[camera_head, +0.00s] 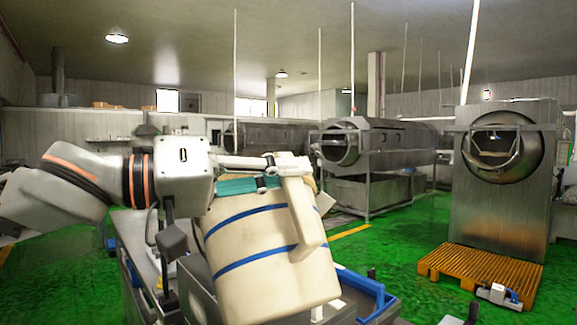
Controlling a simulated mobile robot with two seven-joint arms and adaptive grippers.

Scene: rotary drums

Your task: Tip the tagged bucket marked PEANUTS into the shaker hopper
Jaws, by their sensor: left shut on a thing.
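A large cream bucket (262,262) with blue bands is in the middle foreground, tilted. My left gripper (268,172) reaches in from the left and is shut on the bucket near its upper edge. A teal patch (236,185) shows at the top of the bucket beside the fingers. I cannot read a PEANUTS marking from here. Grey metal equipment (195,285) stands below and behind the bucket; I cannot tell whether it is the shaker hopper. The bucket hides part of it. My right gripper is not in view.
A steel drum machine (505,190) stands at right behind an orange pallet (480,268). A small white-and-blue item (498,295) lies by the pallet. Another drum machine (370,150) stands at the back. A blue-edged tray (362,285) is right of the bucket. Green floor is clear between.

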